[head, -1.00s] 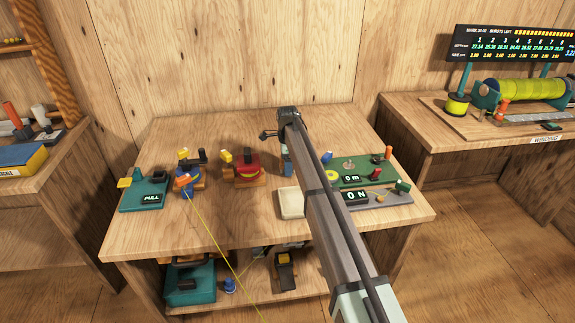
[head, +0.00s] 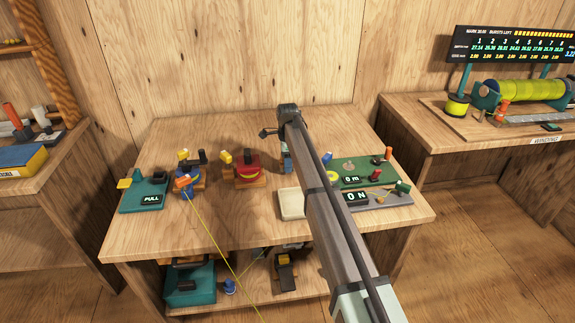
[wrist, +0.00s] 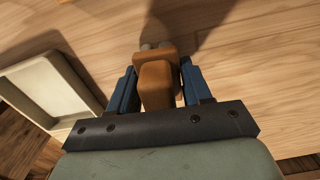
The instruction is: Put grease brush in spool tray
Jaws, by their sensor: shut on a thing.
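My gripper (wrist: 158,78) has two blue fingers. They are shut on a brown-orange, wooden-looking piece with a small grey end, which I take to be the grease brush (wrist: 157,85). In the wrist view the piece is seen end-on, and bristles cannot be made out. A shallow pale tray, likely the spool tray (wrist: 45,88), lies to the left of the gripper, apart from it. In the head view the pale tray (head: 291,204) is at the bench's front, left of my arm. There my arm hides the held piece and most of the gripper; only a bit of blue (head: 286,162) shows.
Left of the tray stand a red reel (head: 246,169), a blue reel (head: 190,178) with a yellow line, and a teal PULL unit (head: 146,192). A green board (head: 362,172) and a grey gauge (head: 385,199) lie right of my arm. The bench's rear left is clear.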

